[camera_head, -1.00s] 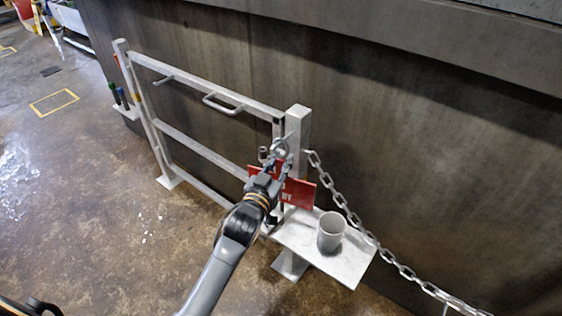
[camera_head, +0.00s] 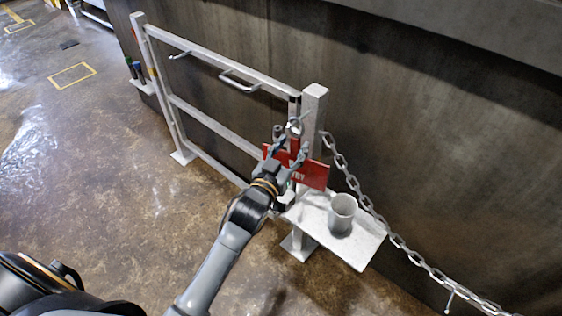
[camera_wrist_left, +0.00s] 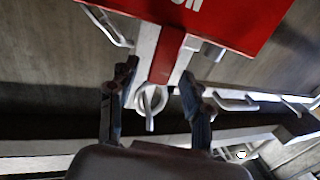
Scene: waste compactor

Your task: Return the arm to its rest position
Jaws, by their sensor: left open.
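My left gripper (camera_head: 289,146) is open in front of the gate's right post, at a red sign with white lettering (camera_head: 313,175). In the left wrist view, its two fingers (camera_wrist_left: 158,74) are spread apart. Between and just beyond them are a metal ring (camera_wrist_left: 151,101) and a red strap (camera_wrist_left: 166,55) that runs up to the red sign (camera_wrist_left: 240,22). Nothing is clearly held. Whether a finger touches the sign or ring I cannot tell. My right gripper is not in view.
A white gate (camera_head: 208,122) with a handle (camera_head: 240,80) stands along a dark wall (camera_head: 430,130). A grey cup (camera_head: 342,214) stands on a white shelf (camera_head: 362,249) right of the gripper. A chain (camera_head: 346,175) hangs from the post.

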